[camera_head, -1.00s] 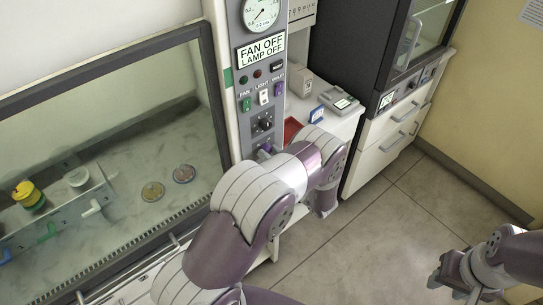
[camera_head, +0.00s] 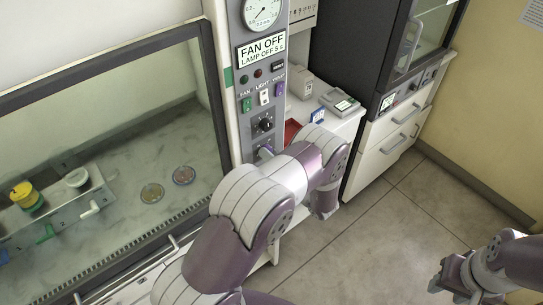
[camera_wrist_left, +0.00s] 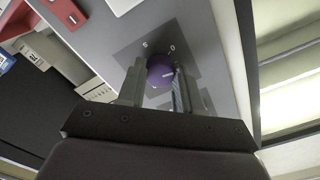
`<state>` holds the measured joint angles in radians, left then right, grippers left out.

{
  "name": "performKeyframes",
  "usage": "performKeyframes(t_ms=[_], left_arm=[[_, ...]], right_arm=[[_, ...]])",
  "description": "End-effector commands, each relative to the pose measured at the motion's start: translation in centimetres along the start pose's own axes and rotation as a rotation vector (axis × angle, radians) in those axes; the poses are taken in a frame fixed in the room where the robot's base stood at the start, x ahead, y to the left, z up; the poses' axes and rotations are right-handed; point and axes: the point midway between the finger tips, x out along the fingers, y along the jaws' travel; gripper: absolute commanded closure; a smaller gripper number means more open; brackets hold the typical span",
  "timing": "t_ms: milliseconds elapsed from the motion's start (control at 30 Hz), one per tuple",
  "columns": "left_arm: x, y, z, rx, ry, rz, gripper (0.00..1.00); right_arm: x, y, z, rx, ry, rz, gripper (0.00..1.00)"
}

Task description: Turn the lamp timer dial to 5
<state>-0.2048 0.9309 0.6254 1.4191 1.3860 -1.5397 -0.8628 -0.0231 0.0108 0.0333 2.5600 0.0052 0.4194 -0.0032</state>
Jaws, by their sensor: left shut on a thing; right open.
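The purple lamp timer dial (camera_wrist_left: 160,72) is between the two fingers of my left gripper (camera_wrist_left: 157,84) in the left wrist view; the gripper is shut on it. A white mark shows on the dial face, and small characters are printed on the dark plate around it. The display (camera_head: 261,50) on the panel reads "FAN OFF" and "LAMP OFF 5 s". My right gripper (camera_head: 440,285) is open and empty above the floor at lower right.
A black knob (camera_head: 264,124) sits just above the dial, with fan, light and violet switches (camera_head: 264,97) higher up. A glass-fronted cabinet (camera_head: 100,150) stands at left. A bench with a red tray (camera_head: 292,130) is to the right. The floor (camera_head: 390,240) is clear.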

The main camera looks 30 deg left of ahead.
Motion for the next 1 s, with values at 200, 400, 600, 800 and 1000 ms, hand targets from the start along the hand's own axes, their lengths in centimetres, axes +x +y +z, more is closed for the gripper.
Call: performKeyframes(t_ms=[200,400,600,800,1000], left_arm=[[0.0,0.0,-0.2,-0.003,0.003,0.000,0.96],[0.0,0.0,-0.2,-0.003,0.003,0.000,0.40],[0.0,0.0,-0.1,-0.002,0.001,0.000,0.40],[-1.6,0.3,0.1,-0.001,0.003,0.003,0.40],[-6.8,0.5,0.2,-0.004,0.006,0.005,0.40]], right_arm=[[0.0,0.0,0.0,0.000,0.000,0.000,0.57],[0.0,0.0,0.0,0.000,0.000,0.000,0.57],[0.0,0.0,0.0,0.000,0.000,0.000,0.57],[0.8,0.0,0.1,0.000,0.000,0.000,0.57],[3.0,0.0,0.4,0.000,0.000,0.000,0.57]])
